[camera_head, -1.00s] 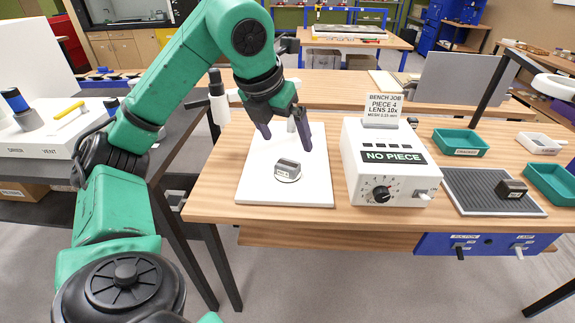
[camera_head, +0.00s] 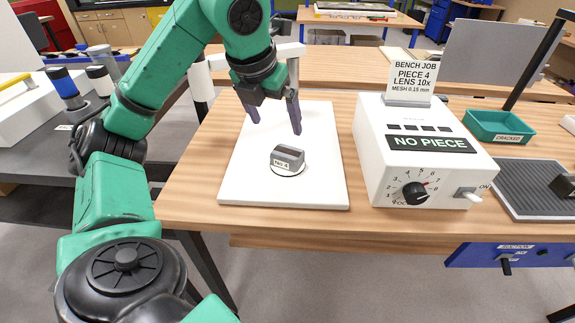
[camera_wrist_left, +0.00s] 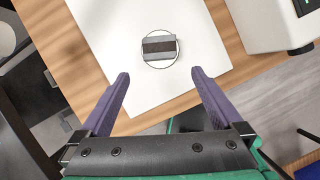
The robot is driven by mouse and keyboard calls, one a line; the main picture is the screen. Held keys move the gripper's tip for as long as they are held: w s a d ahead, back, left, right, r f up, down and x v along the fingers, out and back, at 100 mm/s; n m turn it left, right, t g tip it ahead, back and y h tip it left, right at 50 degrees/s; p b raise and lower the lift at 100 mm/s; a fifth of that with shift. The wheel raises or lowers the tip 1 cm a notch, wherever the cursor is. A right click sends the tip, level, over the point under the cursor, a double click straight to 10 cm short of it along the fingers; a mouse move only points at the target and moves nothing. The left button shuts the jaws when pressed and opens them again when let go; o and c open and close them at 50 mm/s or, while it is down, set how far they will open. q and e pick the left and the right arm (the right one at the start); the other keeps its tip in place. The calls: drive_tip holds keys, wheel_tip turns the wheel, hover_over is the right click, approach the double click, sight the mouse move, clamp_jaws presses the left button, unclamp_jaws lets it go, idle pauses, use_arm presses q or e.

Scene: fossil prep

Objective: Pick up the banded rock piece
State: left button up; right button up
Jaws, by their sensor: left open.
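The banded rock piece (camera_head: 287,158) is a small grey block with a dark band across its top and a "No 4" label on its front. It sits within a dark ring marked on a white board (camera_head: 325,190). It also shows in the left wrist view (camera_wrist_left: 159,46), ahead of the fingers, with its dark band clear. My left gripper (camera_head: 274,124) is open and empty, with purple fingers above the board, behind the rock piece. In the left wrist view the fingers (camera_wrist_left: 160,78) are apart and the piece lies beyond their tips. My right gripper is not in view.
A white box reading "NO PIECE" (camera_head: 430,143), with a dial and switch, stands right of the board. A sign (camera_head: 410,82) says piece 4, lens 10x. Further right are a green tray (camera_head: 498,128) and a grey ribbed mat (camera_head: 525,175) with a dark block (camera_head: 565,186).

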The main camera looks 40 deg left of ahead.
use_arm(q)
drive_tip(key=b, duration=0.2)
approach(286, 152)
drive_tip(key=f, duration=0.2)
drive_tip(key=x, duration=0.8)
drive_tip(key=shift+w+b, duration=0.3)
drive_tip(key=shift+b, duration=0.05)
clamp_jaws()
drive_tip(key=shift+r, duration=0.15)
